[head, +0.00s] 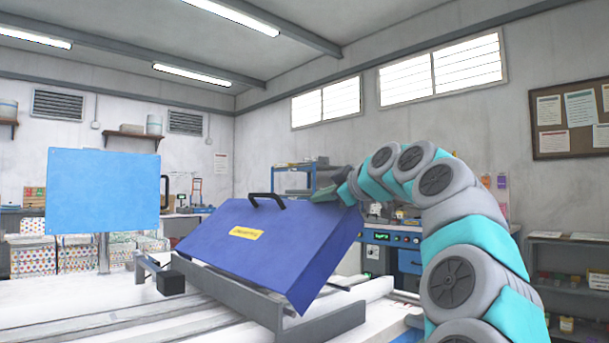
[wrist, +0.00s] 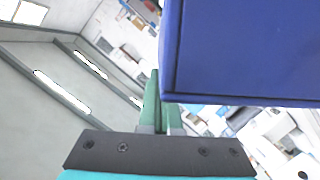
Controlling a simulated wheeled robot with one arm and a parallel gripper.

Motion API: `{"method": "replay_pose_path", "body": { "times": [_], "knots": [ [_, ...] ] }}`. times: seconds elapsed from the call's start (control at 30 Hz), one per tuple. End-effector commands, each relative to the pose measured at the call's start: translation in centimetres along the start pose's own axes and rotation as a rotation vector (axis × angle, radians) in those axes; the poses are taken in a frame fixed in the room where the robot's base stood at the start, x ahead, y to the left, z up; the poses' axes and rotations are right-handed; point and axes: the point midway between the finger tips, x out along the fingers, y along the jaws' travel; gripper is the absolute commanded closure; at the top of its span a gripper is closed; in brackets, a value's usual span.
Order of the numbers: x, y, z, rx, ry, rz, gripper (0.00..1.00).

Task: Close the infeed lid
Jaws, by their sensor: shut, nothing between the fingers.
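The infeed lid (head: 265,245) is a large blue panel with a yellow label and a black handle (head: 267,200) on its upper edge. It stands tilted, raised over a grey frame in the head view. In the wrist view the lid (wrist: 240,50) fills the upper right, its edge close beside my fingers. My gripper (head: 297,193) is at the lid's upper right edge, partly hidden behind it. Its green fingers (wrist: 158,100) are shut and empty in the wrist view. I cannot tell whether they touch the lid.
The grey frame (head: 235,299) and white rails lie under the lid. A light blue panel (head: 103,191) stands on a post at the left. A blue machine with a lit display (head: 382,237) is behind my arm at the right. Open air lies above the lid.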

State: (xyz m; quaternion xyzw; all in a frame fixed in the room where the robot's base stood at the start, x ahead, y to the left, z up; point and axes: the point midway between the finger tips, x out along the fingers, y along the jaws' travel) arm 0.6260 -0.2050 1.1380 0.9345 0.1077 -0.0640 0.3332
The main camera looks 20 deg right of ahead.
Motion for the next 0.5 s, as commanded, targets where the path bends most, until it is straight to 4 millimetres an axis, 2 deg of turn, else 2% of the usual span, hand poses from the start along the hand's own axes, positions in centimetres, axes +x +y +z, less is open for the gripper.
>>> {"method": "replay_pose_path", "body": {
  "times": [0.03,0.2,0.5],
  "knots": [
    [0.4,0.1,1.3,0.048,-0.002,-0.013,1.0],
    [1.4,-0.2,5.2,0.202,-0.004,-0.054,1.0],
    [2.7,-1.6,10.9,0.448,-0.002,-0.112,1.0]
  ]
}}
